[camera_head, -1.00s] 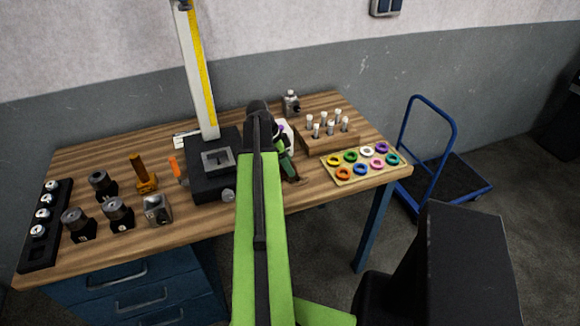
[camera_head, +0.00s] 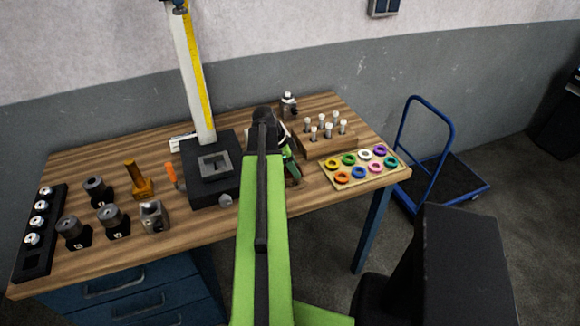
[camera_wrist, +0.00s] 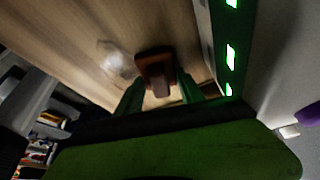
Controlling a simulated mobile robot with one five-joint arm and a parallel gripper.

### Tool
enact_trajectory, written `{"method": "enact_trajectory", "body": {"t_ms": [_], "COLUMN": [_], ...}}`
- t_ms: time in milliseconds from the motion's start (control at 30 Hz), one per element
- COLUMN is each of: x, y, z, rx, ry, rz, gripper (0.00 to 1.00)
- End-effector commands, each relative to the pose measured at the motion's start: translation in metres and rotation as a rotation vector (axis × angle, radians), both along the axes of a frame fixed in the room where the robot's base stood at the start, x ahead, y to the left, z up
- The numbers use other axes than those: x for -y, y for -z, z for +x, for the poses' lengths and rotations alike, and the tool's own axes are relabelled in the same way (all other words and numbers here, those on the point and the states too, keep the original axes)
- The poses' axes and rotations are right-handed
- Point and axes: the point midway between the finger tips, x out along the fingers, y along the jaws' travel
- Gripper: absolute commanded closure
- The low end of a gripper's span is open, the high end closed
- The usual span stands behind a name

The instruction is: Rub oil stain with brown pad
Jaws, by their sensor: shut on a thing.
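My gripper (camera_wrist: 160,90) is shut on the brown pad (camera_wrist: 155,70), which sits between the green fingers in the wrist view. The pad is a reddish-brown block held at the wood of the bench top; I cannot tell for sure whether it touches. The oil stain (camera_wrist: 118,60) is a pale glossy patch on the wood, just left of the pad and apart from it in the picture. In the head view my gripper (camera_head: 291,170) is over the bench, right of the black press base, and my arm hides the stain.
The black press base (camera_head: 208,185) stands left of my gripper. A wooden block with several pegs (camera_head: 325,145) and a board of coloured rings (camera_head: 365,168) are to the right. Dark cylindrical parts (camera_head: 110,218) and a black rack (camera_head: 38,240) stand at the left.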

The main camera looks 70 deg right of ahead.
Motion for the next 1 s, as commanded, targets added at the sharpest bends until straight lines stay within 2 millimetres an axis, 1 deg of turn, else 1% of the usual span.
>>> {"method": "enact_trajectory", "body": {"t_ms": [33, 267, 600, 867, 1000], "x": [-0.004, -0.01, -0.038, -0.039, -0.039], "y": [0.0, 0.001, 0.004, 0.004, -0.003], "z": [-0.002, -0.005, -0.025, -0.026, -0.026], "rx": [0.0, 0.001, 0.001, 0.001, 0.001], "ry": [-0.001, -0.003, -0.004, -0.005, -0.006], "rz": [0.002, 0.006, 0.007, 0.009, 0.008], "gripper": [0.88, 0.88, 0.88, 0.88, 0.88]}}
